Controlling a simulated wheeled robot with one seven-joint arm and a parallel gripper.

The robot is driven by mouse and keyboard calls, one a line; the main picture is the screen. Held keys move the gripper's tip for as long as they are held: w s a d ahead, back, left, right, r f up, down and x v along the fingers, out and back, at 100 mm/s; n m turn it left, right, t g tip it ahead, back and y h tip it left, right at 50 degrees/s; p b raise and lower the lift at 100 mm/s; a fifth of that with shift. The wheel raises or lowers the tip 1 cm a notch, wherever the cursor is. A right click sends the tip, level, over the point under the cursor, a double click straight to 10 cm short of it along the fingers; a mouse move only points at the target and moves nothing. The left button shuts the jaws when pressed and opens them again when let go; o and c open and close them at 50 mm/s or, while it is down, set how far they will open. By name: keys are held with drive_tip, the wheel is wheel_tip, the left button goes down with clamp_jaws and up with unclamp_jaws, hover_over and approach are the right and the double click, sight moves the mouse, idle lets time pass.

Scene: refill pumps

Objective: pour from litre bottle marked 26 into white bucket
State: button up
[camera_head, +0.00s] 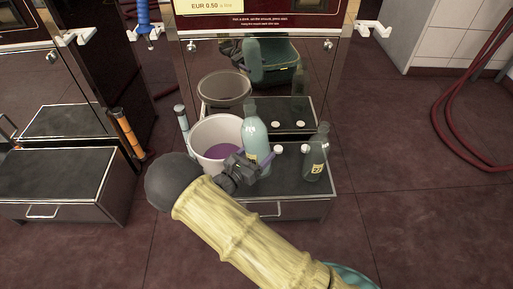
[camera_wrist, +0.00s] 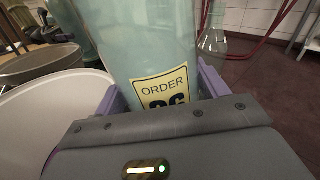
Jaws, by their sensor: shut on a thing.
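My gripper (camera_head: 258,163) is shut on a pale blue-green litre bottle (camera_head: 255,130), its purple fingers on either side of it. The bottle looks close to upright, its neck at the top. In the wrist view the bottle (camera_wrist: 150,40) shows a yellow label reading "ORDER" above digits partly hidden by my gripper. Its base is hidden, so I cannot tell whether it touches the surface. The white bucket (camera_head: 204,133) stands directly left of the bottle, with purple contents inside. Its rim shows at left in the wrist view (camera_wrist: 48,118).
A second bottle, labelled 27 (camera_head: 317,160), stands right on the dark-topped step (camera_head: 293,182). Two small white caps lie near the bottles. The shiny pump front (camera_head: 322,75) rises behind, apparently reflecting the bucket and bottles. A red hose (camera_head: 445,115) lies far right.

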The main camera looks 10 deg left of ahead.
sight(266, 175)
drive_tip(key=shift+s+d+f+n+b, duration=0.1)
drive_tip(key=shift+d+f+n+b, duration=0.1)
drive_tip(key=shift+f, duration=0.7)
drive_tip(key=shift+s+d+f+n+b, duration=0.1)
drive_tip(key=shift+d+f+n+b, duration=0.1)
drive_tip(key=shift+f, duration=0.65)
drive_tip(key=shift+f, duration=0.1)
drive_tip(key=shift+s+d+f+n, duration=0.25)
drive_tip(key=shift+d+f+n, duration=0.25)
drive_tip(key=shift+f, duration=0.3)
drive_tip(key=shift+d+p, duration=0.15)
drive_tip(key=shift+p, duration=0.15)
drive_tip(key=shift+s+d+f+n+p, duration=0.25)
drive_tip(key=shift+d+n+p, duration=0.15)
drive_tip(key=shift+d+p, duration=0.05)
drive_tip(key=shift+s+d, duration=0.1)
drive_tip(key=shift+s+d+f+n+p, duration=0.2)
drive_tip(key=shift+d+f+n+p, duration=0.05)
drive_tip(key=shift+d+n+p, duration=0.25)
